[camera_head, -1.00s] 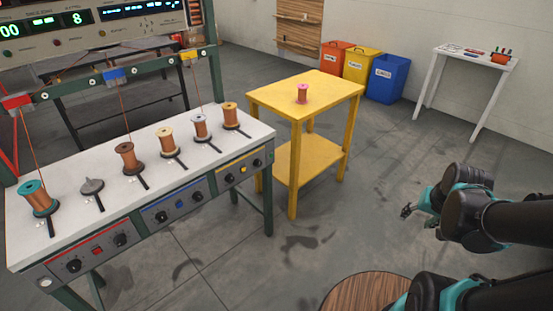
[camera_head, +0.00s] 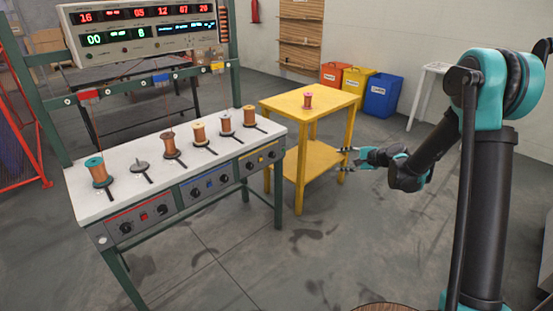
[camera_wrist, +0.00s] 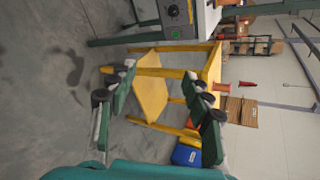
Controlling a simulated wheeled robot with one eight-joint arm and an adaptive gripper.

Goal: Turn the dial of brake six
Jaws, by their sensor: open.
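The strander bench (camera_head: 135,157) stands at left in the head view, with a row of dials along its front panel. The dial at the right end (camera_head: 271,155), on the yellow-marked panel, sits beside another black dial (camera_head: 249,166); their numbers are too small to read. In the wrist view a black dial (camera_wrist: 173,11) shows at the top edge. My gripper (camera_head: 346,159) is open and empty, beside the yellow table and well to the right of the dials. Its spread fingers (camera_wrist: 152,88) show in the wrist view with the yellow table beyond.
The yellow table (camera_head: 290,106) with a pink spool (camera_head: 307,100) stands between the bench and my arm. Spools line the bench top. Orange, yellow and blue bins (camera_head: 381,92) stand behind. The floor (camera_head: 240,245) in front of the bench is clear.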

